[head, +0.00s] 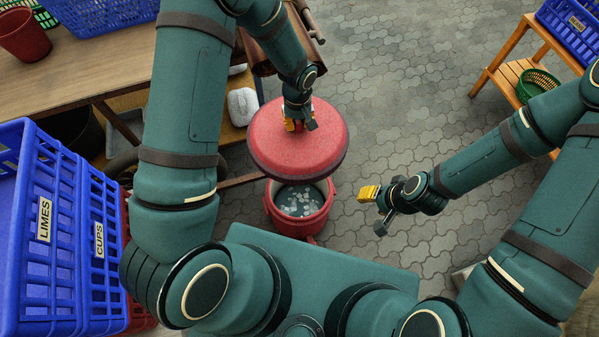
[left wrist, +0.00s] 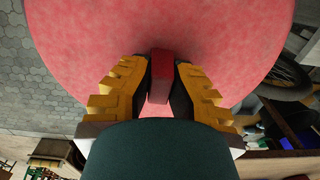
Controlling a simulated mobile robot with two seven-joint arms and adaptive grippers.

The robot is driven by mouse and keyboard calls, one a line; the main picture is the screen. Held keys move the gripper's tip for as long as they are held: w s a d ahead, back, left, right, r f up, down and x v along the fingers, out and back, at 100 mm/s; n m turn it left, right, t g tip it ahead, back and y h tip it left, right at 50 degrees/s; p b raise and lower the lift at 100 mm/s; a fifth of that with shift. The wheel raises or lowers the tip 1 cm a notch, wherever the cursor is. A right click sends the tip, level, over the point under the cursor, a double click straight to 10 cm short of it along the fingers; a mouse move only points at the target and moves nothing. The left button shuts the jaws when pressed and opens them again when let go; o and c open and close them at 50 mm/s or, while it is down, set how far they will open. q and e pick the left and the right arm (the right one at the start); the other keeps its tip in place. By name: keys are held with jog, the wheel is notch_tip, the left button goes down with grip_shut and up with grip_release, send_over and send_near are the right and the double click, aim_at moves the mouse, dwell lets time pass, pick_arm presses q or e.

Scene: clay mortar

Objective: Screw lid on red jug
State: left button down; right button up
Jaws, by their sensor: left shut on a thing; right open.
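The round red lid (head: 290,150) is in the head view, held up by my left gripper (head: 300,125). The left gripper is shut on the lid's handle. In the left wrist view the lid (left wrist: 220,30) fills the upper part, and its dark red handle (left wrist: 160,75) stands between the yellow fingers. The red jug (head: 309,234) is on the paved floor below, open, with pale ice-like pieces inside. The lid is above the jug and apart from it, offset toward the far side, and hides part of its rim. My right gripper (head: 378,208) is open and empty, right of the jug.
Blue crates (head: 85,240) labelled LIMES and CUPS stand at near left. A wooden shelf (head: 505,75) with a green basket (head: 537,85) is at right. Paving between is clear.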

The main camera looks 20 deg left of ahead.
pick_arm(q)
notch_tip(320, 180, down, 40)
jog(key=n+b, duration=0.8)
jog(key=shift+s+d, duration=0.35)
jog(key=shift+s, duration=0.1)
jog(key=shift+f, duration=0.4)
dwell(1.1)
dwell(0.5)
jog(key=m, duration=1.8)
jog(key=shift+w+d+f+m, duration=0.1)
jog(key=shift+w+d+m, duration=0.05)
jog(key=shift+m, duration=0.15)
